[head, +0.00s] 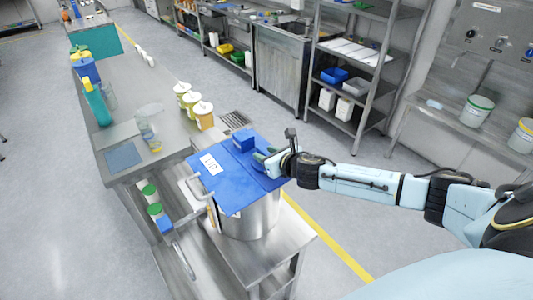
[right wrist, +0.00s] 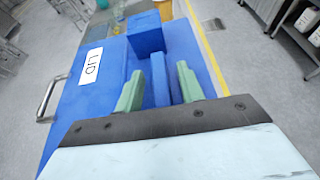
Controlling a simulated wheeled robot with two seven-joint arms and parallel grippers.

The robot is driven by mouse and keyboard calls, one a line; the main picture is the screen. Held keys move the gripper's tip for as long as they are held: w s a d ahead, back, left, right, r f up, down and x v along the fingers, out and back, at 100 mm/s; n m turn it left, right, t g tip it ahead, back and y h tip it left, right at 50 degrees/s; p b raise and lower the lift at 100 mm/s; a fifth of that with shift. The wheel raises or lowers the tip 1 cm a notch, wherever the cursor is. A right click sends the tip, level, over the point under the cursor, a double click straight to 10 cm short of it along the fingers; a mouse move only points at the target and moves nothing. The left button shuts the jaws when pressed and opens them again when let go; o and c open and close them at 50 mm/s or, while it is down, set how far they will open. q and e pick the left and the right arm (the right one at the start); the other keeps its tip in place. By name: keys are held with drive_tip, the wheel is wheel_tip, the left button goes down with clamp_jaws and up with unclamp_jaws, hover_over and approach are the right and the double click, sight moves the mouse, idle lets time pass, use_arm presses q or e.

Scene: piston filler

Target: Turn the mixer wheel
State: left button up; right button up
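I cannot make out a mixer wheel for certain in either view. A blue lid (head: 228,185) with a white LID label covers a steel pot (head: 252,218) in the head view. My right gripper (head: 262,160) is low over the lid, just in front of these. Its green fingers (right wrist: 161,70) are apart, with blue surface showing between them. I cannot tell whether they touch it. My left gripper is out of view.
The pot stands on a steel table (head: 276,246). A steel bench (head: 135,100) to the left holds several yellow, white-capped containers (head: 203,114) and a clear beaker (head: 149,130). A metal rack (head: 355,75) stands behind. Open floor (head: 330,170) lies to the right.

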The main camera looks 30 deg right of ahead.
drive_tip(key=shift+w, duration=0.1)
clamp_jaws()
idle(0.3)
drive_tip(key=shift+a+h, duration=0.1)
drive_tip(key=shift+h, duration=0.2)
